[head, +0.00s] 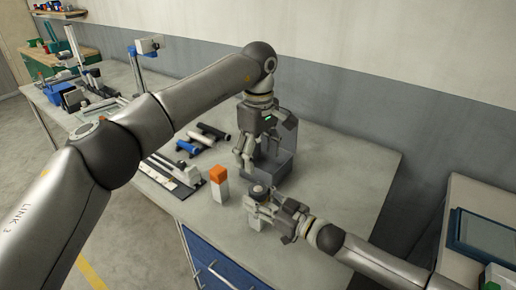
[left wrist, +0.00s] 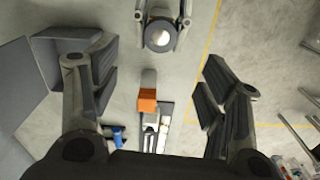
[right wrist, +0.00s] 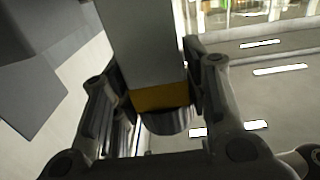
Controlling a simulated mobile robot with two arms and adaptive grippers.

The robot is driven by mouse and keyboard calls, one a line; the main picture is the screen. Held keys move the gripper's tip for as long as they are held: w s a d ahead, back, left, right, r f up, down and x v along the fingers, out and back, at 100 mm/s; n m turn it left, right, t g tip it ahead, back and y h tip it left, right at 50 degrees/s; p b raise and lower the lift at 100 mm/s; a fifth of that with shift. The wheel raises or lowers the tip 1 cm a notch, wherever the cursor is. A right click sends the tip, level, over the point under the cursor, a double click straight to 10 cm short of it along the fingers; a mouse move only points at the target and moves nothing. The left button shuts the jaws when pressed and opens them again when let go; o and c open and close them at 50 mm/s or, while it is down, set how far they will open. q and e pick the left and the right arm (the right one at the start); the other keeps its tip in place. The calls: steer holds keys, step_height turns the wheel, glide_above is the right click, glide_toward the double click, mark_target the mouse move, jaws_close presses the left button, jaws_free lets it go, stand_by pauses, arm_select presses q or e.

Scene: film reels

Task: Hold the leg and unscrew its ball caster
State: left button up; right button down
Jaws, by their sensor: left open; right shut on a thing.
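The leg (right wrist: 145,40) is a pale square post with an ochre band near one end. The ball caster (right wrist: 170,120), round and metallic, sits at that end. In the head view the leg (head: 256,221) is upright at the table's front edge, caster (head: 259,189) on top; I cannot tell if its foot touches the table. My right gripper (head: 262,200) is shut on the leg, fingers on both sides of it in the right wrist view (right wrist: 155,85). My left gripper (head: 244,162) is open and empty, above and behind the caster. The left wrist view shows the caster (left wrist: 160,35) end-on, beyond the open left fingers (left wrist: 145,75).
A grey box-like block (head: 283,165) stands close behind my left gripper. An orange-topped white block (head: 219,184) stands left of the leg. Blue and black cylinders (head: 203,135) and a rail-like tray (head: 172,174) lie further left. The table's right part (head: 345,175) is clear.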

mark_target(258, 189)
arm_select(q)
step_height(258, 189, down, 11)
steer(key=m, duration=0.8)
steer(key=shift+r, duration=0.2)
steer(key=shift+c, duration=0.4)
steer(key=c, duration=0.9)
steer(key=o, duration=0.9)
steer(key=shift+r, duration=0.1)
